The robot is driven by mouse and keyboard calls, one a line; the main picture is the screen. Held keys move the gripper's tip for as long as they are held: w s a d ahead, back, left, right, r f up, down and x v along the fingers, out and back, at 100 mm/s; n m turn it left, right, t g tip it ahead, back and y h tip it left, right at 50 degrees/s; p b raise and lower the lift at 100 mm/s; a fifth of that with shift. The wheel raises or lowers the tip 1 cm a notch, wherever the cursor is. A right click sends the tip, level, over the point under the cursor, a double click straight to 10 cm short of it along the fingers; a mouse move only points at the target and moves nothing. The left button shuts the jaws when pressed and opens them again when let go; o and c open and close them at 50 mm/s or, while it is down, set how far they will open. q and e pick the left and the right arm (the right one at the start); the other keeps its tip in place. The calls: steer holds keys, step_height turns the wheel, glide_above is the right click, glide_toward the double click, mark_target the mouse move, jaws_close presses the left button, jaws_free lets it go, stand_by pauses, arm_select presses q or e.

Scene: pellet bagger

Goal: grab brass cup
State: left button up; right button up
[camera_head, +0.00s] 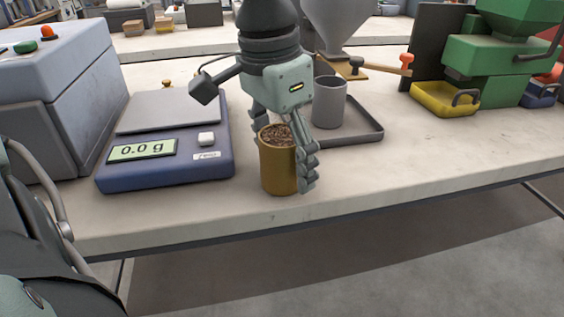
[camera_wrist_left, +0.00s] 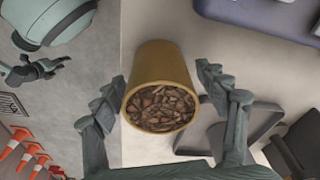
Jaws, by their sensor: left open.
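The brass cup (camera_head: 278,172) stands upright near the front edge of the bench, filled with brown pellets. It also shows in the left wrist view (camera_wrist_left: 160,65), between my fingers. My left gripper (camera_head: 284,150) is open, with one finger on each side of the cup. In the left wrist view small gaps seem to show beside the cup, but contact is hard to judge. My right gripper (camera_wrist_left: 38,70) appears small at the left of the left wrist view, away from the cup; its jaw state is unclear.
A scale (camera_head: 165,165) reading 0.0 g is left of the cup. A grey cup (camera_head: 329,104) stands on a dark tray (camera_head: 362,133) behind and right, under a hopper (camera_head: 340,25). A yellow bin (camera_head: 432,100) and green machine (camera_head: 490,65) are farther right. The bench front right is clear.

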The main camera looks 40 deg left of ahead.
arm_select(q)
steer(key=shift+f, duration=0.35)
steer(key=shift+c, duration=0.6)
steer(key=c, duration=1.1)
steer(key=shift+w+r, duration=0.1)
steer(key=shift+r, duration=0.05)
steer(key=shift+c, duration=0.2)
